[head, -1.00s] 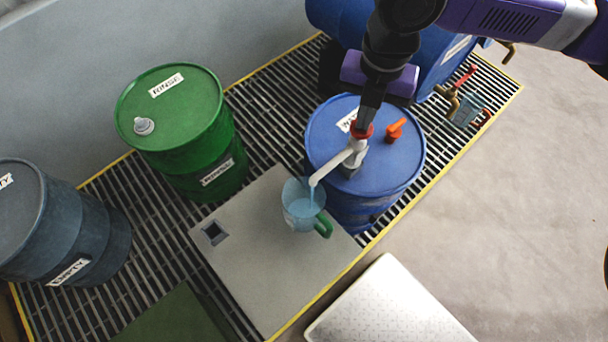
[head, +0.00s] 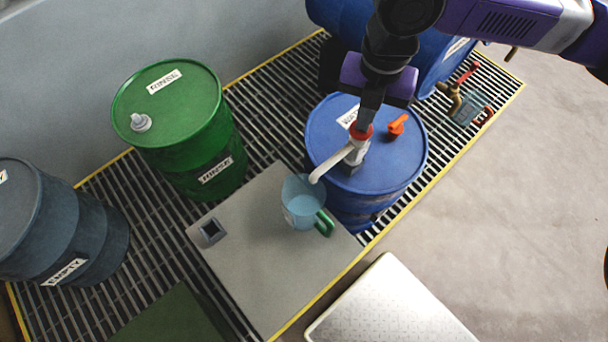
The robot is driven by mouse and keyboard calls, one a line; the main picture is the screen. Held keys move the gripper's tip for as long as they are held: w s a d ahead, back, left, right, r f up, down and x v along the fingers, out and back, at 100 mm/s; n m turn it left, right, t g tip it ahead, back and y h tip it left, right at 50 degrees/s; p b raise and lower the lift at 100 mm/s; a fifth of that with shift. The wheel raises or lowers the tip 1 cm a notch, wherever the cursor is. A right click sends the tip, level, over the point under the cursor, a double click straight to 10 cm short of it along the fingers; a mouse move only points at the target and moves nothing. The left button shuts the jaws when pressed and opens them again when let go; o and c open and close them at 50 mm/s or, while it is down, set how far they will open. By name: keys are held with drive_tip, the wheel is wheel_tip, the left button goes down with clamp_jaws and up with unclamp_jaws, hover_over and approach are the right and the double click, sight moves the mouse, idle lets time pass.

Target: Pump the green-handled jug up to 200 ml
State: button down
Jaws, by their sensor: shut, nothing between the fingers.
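The green-handled jug (head: 301,204) stands on the grey plate, its green handle (head: 325,223) pointing to the lower right. It holds pale blue liquid; I cannot read the level against its marks. The pump (head: 350,157), with a white spout and red collar, sits on the upright blue drum (head: 385,182). The spout tip is over the jug's upper right rim, and no stream shows from it. My gripper (head: 364,126) is shut and empty, pointing down at the top of the pump by the red collar; its fingertips are hard to make out.
An orange part (head: 397,126) sits on the blue drum's lid. A green RINSE drum (head: 185,125) and a grey EMPTY drum (head: 55,225) stand at left. A blue drum lies behind, and a brass tap (head: 450,95) is at right. The grey plate (head: 262,265) is mostly clear.

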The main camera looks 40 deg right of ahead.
drive_tip(key=shift+r+p, duration=1.65)
drive_tip(key=shift+r, duration=0.5)
drive_tip(key=shift+f, duration=0.2)
drive_tip(key=shift+f+b, duration=2)
drive_tip(key=shift+f, duration=0.2)
drive_tip(key=shift+r, duration=0.2)
drive_tip(key=shift+r+p, duration=1.95)
drive_tip(key=shift+r, duration=0.25)
drive_tip(key=shift+r, duration=0.1)
